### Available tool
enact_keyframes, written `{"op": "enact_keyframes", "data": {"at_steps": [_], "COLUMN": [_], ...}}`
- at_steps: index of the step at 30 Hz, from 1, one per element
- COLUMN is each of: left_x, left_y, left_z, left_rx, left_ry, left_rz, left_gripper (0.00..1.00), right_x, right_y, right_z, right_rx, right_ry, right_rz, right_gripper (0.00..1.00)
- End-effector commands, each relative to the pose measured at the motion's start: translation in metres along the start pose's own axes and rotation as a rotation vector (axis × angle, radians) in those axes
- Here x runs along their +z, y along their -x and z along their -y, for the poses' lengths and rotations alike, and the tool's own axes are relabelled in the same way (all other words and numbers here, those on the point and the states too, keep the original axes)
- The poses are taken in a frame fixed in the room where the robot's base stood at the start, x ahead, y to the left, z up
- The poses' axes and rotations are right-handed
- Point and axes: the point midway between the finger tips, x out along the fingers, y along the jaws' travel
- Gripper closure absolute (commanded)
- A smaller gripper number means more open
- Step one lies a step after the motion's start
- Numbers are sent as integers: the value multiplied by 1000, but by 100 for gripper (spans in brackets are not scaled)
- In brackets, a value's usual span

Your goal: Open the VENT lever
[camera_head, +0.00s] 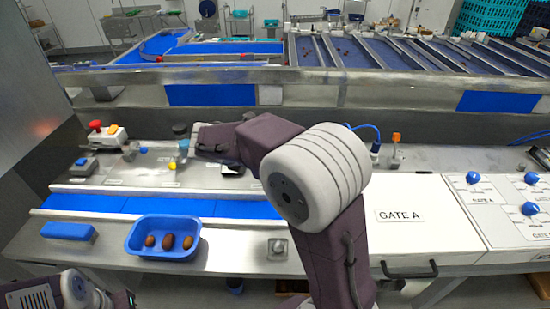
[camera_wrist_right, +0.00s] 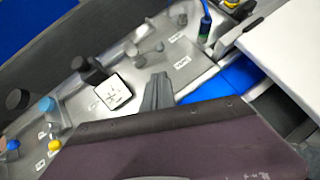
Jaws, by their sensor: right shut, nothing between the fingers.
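I cannot single out the VENT lever; the small labels on the steel panel (camera_head: 125,172) are unreadable. In the right wrist view, a white square plate (camera_wrist_right: 114,93) with a dark cross mark sits next to a black knob (camera_wrist_right: 95,72). Another black knob (camera_wrist_right: 17,99), a light-blue knob (camera_wrist_right: 47,104) and a yellow knob (camera_wrist_right: 54,145) stand to its left. My right gripper (camera_wrist_right: 157,92) is shut and empty over the panel, right of the plate. In the head view my right arm hides part of the panel. Of my left arm, only a part shows at bottom left, without its fingers.
A blue tray (camera_head: 134,248) with several dates stands at the front, beside a blue block (camera_head: 68,231). A red-topped button box (camera_head: 103,137) is at far left. Right of my arm are the GATE A panel (camera_head: 400,240) and blue knobs (camera_head: 473,178).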

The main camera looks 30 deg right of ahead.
Motion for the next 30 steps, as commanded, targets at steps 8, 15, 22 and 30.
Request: {"op": "enact_keyframes", "data": {"at_steps": [8,15,22,30], "left_x": [0,-1,-2,-3], "left_y": [2,8,14,31], "left_z": [0,0,0,-1], "left_rx": [0,0,0,0], "left_ry": [0,0,0,0], "left_rz": [0,0,0,0], "left_gripper": [64,64,64,64], "right_x": [-2,-1,-2,20], "right_y": [-5,-52,-101,-127], "right_z": [-3,-2,-3,-5], "right_rx": [16,11,13,16], "right_ry": [32,31,30,30], "right_rz": [12,8,7,10], "right_gripper": [100,100,100,100]}}
